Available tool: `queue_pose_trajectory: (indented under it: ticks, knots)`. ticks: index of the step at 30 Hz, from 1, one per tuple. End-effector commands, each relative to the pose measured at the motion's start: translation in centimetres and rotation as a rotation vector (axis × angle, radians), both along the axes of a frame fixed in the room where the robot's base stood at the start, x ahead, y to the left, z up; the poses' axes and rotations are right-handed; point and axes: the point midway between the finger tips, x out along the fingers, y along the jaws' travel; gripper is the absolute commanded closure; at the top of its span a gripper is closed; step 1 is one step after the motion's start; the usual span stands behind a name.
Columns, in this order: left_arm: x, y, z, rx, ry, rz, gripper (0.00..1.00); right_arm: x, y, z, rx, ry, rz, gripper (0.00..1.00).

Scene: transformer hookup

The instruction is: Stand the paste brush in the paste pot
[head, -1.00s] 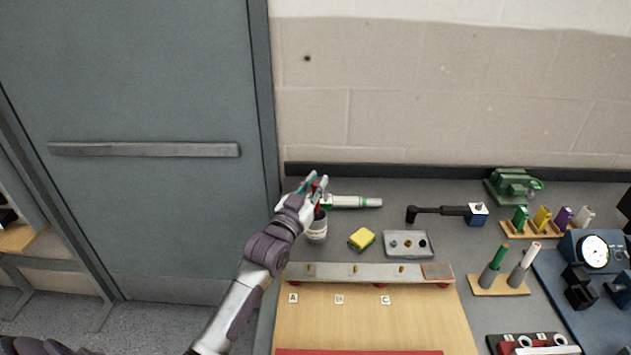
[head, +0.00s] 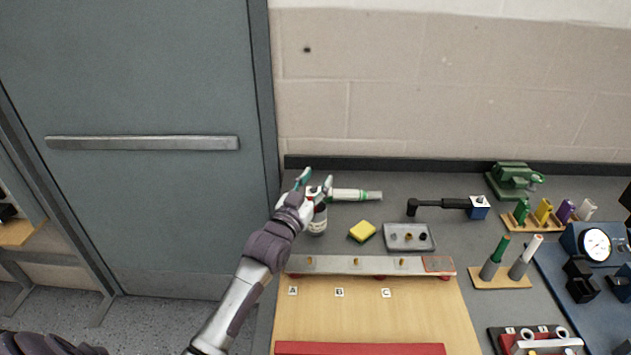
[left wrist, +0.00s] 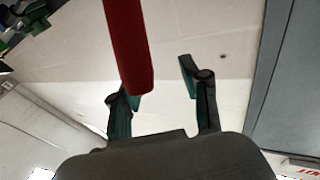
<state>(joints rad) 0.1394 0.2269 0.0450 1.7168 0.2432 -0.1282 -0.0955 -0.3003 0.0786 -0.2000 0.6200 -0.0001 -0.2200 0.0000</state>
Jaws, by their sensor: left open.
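The paste pot (head: 318,228), a small pale jar with a dark band, stands on the grey bench by its left end. My left gripper (head: 315,181) is open just above and behind the pot in the head view, its fingers spread and hiding part of the pot's top. A red bar, apparently the brush handle (left wrist: 128,45), crosses the left wrist view from the top and overlaps one finger. The fingers are apart and do not close on it. The brush's lower end is hidden, so I cannot tell how it sits in the pot. My right gripper is not in view.
A white and green tube (head: 355,195) lies just behind the pot. A yellow sponge (head: 362,231) and a grey tray (head: 409,247) are to its right. A metal bar (head: 345,265) lies in front. A wall and a grey door (head: 140,220) stand behind and left.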

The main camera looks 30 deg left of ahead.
Motion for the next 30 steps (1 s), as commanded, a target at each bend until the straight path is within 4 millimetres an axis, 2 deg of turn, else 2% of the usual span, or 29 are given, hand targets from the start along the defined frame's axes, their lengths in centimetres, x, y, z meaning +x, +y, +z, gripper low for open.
queue_pose_trajectory:
  ticks: [5,30]
  knots:
    - [0.0,0.0,0.5,0.0,0.0,0.0,0.54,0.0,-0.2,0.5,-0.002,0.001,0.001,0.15]
    - [0.0,0.0,5.6,0.001,-0.001,0.0,0.54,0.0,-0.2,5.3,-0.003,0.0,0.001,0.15]
